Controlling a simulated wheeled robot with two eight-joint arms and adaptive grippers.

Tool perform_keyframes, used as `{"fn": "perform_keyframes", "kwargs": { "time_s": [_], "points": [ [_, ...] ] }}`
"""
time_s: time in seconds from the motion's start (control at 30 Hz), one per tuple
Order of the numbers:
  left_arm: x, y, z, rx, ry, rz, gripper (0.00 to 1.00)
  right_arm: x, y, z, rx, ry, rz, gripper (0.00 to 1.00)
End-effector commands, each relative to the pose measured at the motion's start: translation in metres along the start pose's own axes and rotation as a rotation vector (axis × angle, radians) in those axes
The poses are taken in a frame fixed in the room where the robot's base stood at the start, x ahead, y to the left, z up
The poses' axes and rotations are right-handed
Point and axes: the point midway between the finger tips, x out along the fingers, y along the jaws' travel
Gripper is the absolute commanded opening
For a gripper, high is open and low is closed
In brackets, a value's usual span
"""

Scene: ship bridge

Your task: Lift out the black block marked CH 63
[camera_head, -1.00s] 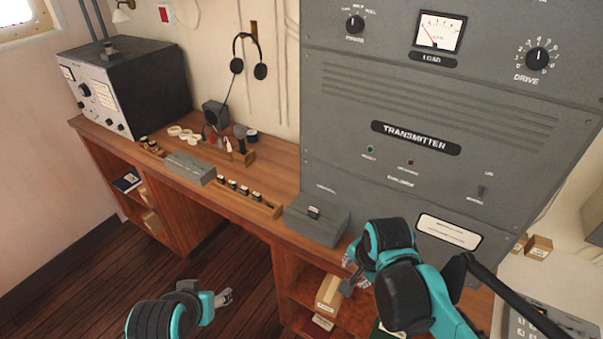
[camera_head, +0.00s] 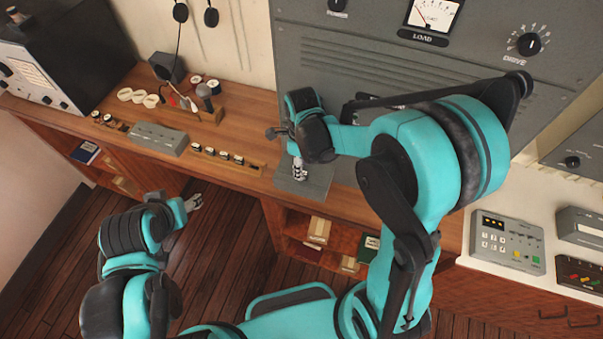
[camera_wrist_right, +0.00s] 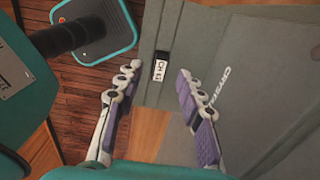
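The black block marked CH 63 (camera_wrist_right: 160,68) shows its white label in the right wrist view. It sits in the grey box (camera_wrist_right: 250,75) with partly cut-off lettering starting CRYS; the box also shows on the desk in the head view (camera_head: 317,185). My right gripper (camera_head: 298,171) hangs over this box and hides the block in the head view. In the right wrist view its fingers (camera_wrist_right: 157,72) are open and empty, one on each side of the block in the picture. My left gripper (camera_head: 195,203) is in front of the desk, away from the box; its opening is unclear.
Behind the box stands the grey transmitter cabinet (camera_head: 300,80). Left on the desk are a wooden rack of small black blocks (camera_head: 225,158), a grey case (camera_head: 158,138) and a microphone (camera_head: 205,95). Shelves with cartons (camera_head: 318,230) lie below. A keypad unit (camera_head: 507,243) stands right.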

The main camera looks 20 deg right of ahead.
Motion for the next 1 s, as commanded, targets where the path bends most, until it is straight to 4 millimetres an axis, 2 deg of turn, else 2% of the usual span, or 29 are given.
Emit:
{"fn": "perform_keyframes", "kwargs": {
  "time_s": [0.1,0.2,0.43,0.47,0.6,1.0],
  "points": [
    [0.002,0.0,0.001,0.0,0.0,0.0,0.57,0.019,0.0,-0.001,0.0,0.0,0.0,0.38],
    [0.002,0.0,0.002,0.0,0.0,0.0,0.57,0.027,0.0,-0.001,-0.001,0.0,0.0,0.38],
    [0.002,0.0,0.001,0.0,0.0,0.0,0.57,0.029,0.0,-0.001,-0.001,0.0,0.0,0.38],
    [0.002,0.0,0.001,0.0,0.0,0.0,0.57,0.028,0.0,-0.001,-0.001,0.0,0.0,0.35],
    [0.002,0.0,0.001,0.0,0.0,0.0,0.57,0.028,0.0,-0.001,-0.001,0.0,-0.001,0.0],
    [0.002,0.0,0.001,0.0,0.0,0.0,0.57,0.027,0.0,-0.001,-0.001,-0.001,-0.001,0.0]
  ]
}}
